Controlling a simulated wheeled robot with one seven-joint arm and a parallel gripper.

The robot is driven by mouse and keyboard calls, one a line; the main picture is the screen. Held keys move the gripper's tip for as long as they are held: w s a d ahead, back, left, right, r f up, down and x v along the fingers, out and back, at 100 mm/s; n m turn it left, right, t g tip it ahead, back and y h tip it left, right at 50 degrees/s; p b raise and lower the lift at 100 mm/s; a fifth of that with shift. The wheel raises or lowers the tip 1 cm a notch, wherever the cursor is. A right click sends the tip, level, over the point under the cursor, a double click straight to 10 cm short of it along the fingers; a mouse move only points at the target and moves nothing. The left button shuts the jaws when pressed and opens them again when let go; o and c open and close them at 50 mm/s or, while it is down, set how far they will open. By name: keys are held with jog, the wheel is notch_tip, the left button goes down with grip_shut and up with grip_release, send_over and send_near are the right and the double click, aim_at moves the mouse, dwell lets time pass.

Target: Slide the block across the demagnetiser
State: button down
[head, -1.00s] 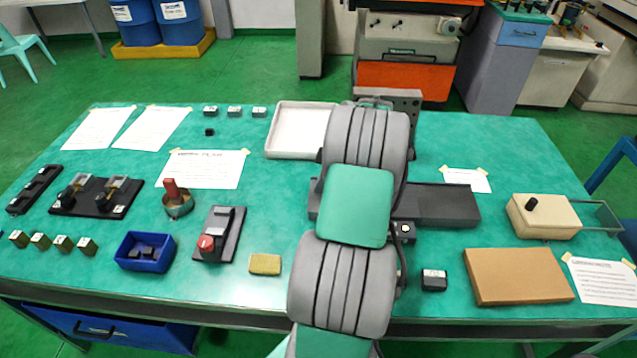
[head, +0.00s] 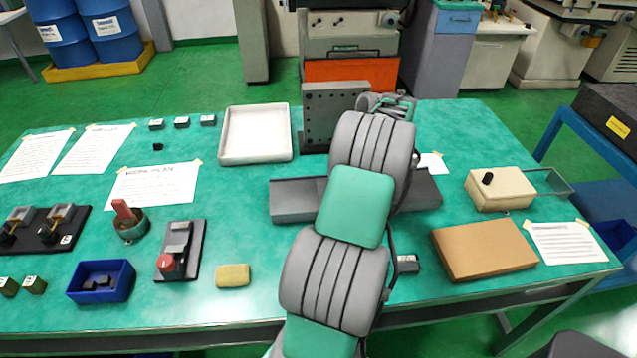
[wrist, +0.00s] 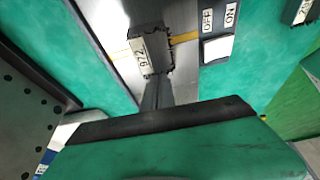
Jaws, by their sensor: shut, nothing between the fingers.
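The demagnetiser (head: 295,200) is a long, dark grey slab on the bench, its middle hidden behind my arm in the head view. In the wrist view its metal top (wrist: 118,25) shows a yellow line and an OFF/ON switch (wrist: 219,32) at its side. A dark block (wrist: 155,50) with a white numbered label lies on that top, close to the yellow line; the head view hides it. My gripper (wrist: 157,90) is shut and empty, its dark fingers seeming to end right at the block; contact is unclear.
A dark angle plate (head: 335,112) with holes stands behind the demagnetiser, and a white tray (head: 225,148) is left of it. Another labelled block (head: 407,264) lies in front. A brown board (head: 484,250) and a beige box (head: 500,190) are to the right.

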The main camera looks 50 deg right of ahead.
jog(key=shift+s+d+r, duration=0.1)
jog(key=shift+s+d, duration=0.05)
jog(key=p+v, duration=0.2)
jog(key=v, duration=0.5)
jog(key=shift+s+r, duration=0.1)
jog(key=shift+r, duration=0.2)
dwell(0.4)
